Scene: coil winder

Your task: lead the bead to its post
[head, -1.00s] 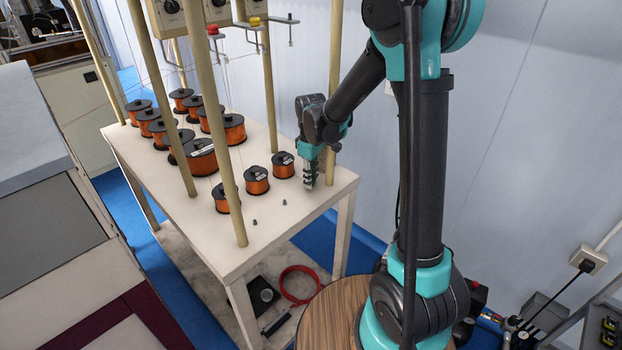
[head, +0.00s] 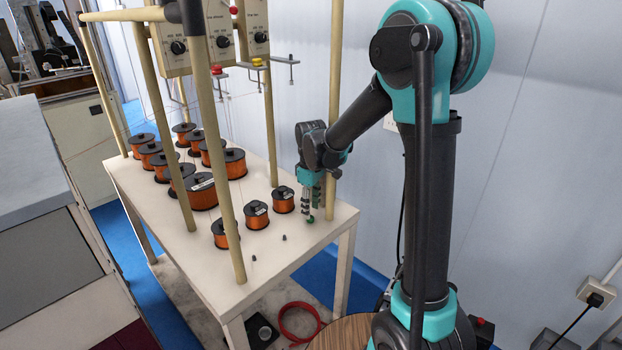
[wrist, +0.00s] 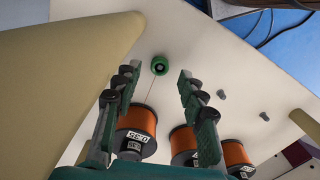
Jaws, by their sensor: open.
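A green ringed bead (wrist: 160,65) with a dark centre lies on the white tabletop, with a thin wire running from it toward the orange spools. In the head view, the bead (head: 311,219) shows as a small green spot under my gripper. My gripper (wrist: 156,75) is open and empty, pointing down, its fingers on either side of the bead in the picture; I cannot tell how far above it they are. Two small grey posts stand on the table, a nearer one (wrist: 221,94) and a farther one (wrist: 264,116). Both posts also show in the head view (head: 284,237) (head: 253,257).
Three small orange spools (head: 256,215) stand beside the posts. Larger spools (head: 201,193) are behind them. Wooden uprights (head: 333,110) rise from the table (head: 290,260), one close to my gripper. The table's front corner is clear apart from the posts.

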